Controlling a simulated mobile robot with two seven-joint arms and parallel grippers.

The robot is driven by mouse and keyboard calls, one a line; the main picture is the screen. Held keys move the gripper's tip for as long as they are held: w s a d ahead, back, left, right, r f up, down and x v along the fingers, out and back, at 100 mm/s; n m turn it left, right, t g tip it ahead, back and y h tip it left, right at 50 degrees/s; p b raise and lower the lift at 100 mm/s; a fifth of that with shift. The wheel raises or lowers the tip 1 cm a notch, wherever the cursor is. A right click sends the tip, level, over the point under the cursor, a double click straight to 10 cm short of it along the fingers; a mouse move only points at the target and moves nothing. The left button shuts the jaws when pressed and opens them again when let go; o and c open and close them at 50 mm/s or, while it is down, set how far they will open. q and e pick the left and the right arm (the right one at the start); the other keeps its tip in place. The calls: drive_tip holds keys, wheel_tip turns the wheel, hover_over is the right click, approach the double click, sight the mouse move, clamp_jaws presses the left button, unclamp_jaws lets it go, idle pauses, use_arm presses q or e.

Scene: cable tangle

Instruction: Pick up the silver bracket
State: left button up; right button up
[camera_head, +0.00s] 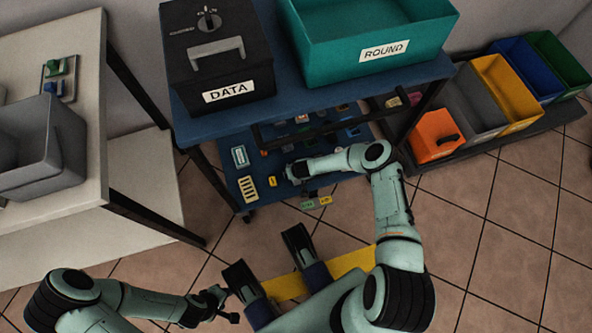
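I cannot single out a silver bracket with certainty. A grey, U-shaped bar (216,47) lies on the face of the black box marked DATA (255,75); it could be the box's handle. Many small parts lie on the lower blue shelf (225,165), too small to name surely. My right arm reaches over this shelf, and its gripper (292,173) is at the shelf's front part; its fingers are too small to read. My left gripper (222,304) is low at the front, away from the shelf, its dark fingers apart and nothing seen between them.
A teal bin marked ROUND (335,55) stands beside the black box on the upper blue shelf. Orange (433,140), grey, yellow, blue and green bins line the right. A grey bin (40,150) stands on the left table. Tiled floor (500,240) is open at right.

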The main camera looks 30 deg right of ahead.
drive_tip(key=shift+f, duration=0.2)
drive_tip(key=c, duration=1.1)
drive_tip(key=shift+c, duration=0.5)
drive_tip(key=shift+s, duration=0.1)
